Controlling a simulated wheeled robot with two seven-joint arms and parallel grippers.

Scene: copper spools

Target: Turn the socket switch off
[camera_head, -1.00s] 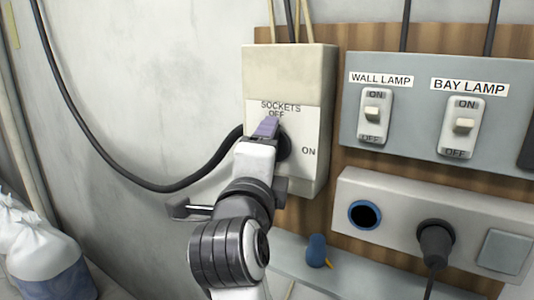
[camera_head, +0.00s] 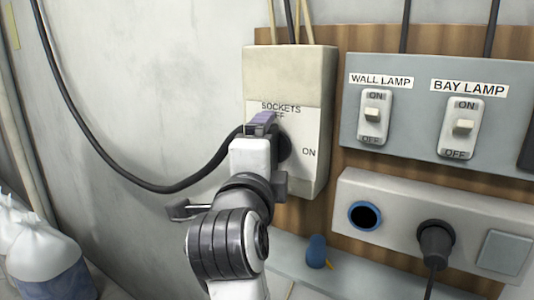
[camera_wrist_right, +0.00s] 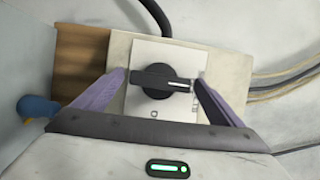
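The socket switch is a black rotary knob (camera_wrist_right: 165,80) on a white plate labelled SOCKETS (camera_head: 310,130), on a cream box on the wall. In the right wrist view the knob's white mark points right, toward the OFF label's side. My right gripper (camera_wrist_right: 161,76) is open around the knob, with one purple finger near each end of its handle. I cannot tell whether the fingers touch it. In the head view my right gripper (camera_head: 262,125) hides most of the knob and part of OFF; ON stays visible. My left gripper is not in view.
To the right are a wall lamp switch (camera_head: 374,117) and a bay lamp switch (camera_head: 462,125). Below is a socket box (camera_head: 400,194) with a black plug (camera_head: 436,242). A blue object (camera_head: 317,251) is on the shelf. A black cable (camera_head: 125,175) loops left.

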